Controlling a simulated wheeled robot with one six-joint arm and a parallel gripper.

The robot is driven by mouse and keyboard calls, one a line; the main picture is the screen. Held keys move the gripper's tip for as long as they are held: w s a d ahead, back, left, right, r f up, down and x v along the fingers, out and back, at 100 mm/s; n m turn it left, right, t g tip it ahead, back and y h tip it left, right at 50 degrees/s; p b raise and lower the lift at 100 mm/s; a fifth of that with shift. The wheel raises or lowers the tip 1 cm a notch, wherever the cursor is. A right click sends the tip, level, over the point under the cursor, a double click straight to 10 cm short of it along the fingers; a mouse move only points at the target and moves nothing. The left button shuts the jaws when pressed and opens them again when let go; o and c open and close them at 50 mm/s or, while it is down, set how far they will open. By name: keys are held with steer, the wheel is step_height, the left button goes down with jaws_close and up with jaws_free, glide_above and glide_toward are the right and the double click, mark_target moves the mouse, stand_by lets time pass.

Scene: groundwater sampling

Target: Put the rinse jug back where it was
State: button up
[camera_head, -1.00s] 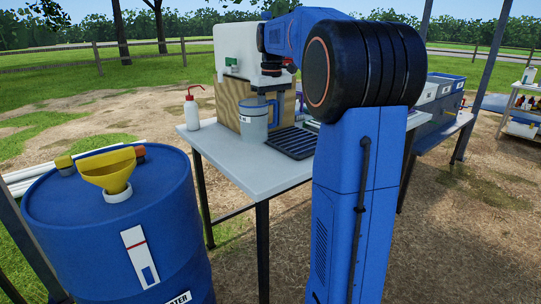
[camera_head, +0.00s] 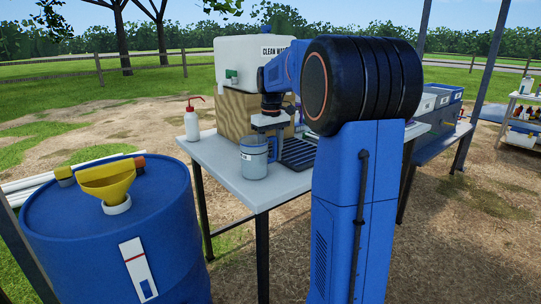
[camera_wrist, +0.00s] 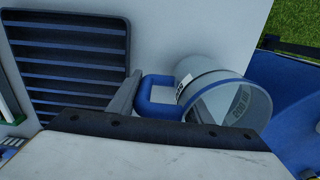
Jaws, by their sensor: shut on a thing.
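The rinse jug (camera_head: 253,159) is a pale grey-blue cylinder with a blue rim, near the front left part of the table in the head view. In the wrist view the jug (camera_wrist: 228,98) shows its open mouth and its blue handle (camera_wrist: 158,97). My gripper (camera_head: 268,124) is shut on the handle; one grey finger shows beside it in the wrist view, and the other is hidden. The jug looks upright. I cannot tell whether its base touches the tabletop (camera_head: 225,173).
A dark slatted drip tray (camera_head: 299,153) lies right of the jug. A white wash bottle (camera_head: 192,120) with a red spout stands at the table's left end. Behind is a white clean water tank (camera_head: 247,62) on a wooden block. A blue drum (camera_head: 110,235) with a yellow funnel (camera_head: 107,184) stands front left.

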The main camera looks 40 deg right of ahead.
steer(key=o, duration=1.5)
steer(key=shift+f, duration=0.1)
steer(key=shift+o, duration=0.2)
step_height(320, 180, up, 12)
steer(key=shift+r, duration=0.15)
steer(key=s+a+f+t, duration=0.2)
steer(key=s+a+f, duration=0.3)
steer(key=s+a, duration=0.85)
steer(key=s+a+f+t, duration=0.1)
steer(key=s+a+f, duration=0.3)
steer(key=s+f, duration=0.4)
steer(key=s+a+f+t, duration=0.1)
steer(key=s+a+f, duration=0.4)
steer(key=s+f, duration=0.3)
steer(key=shift+s+f+t, duration=0.4)
steer(key=shift+f, duration=0.05)
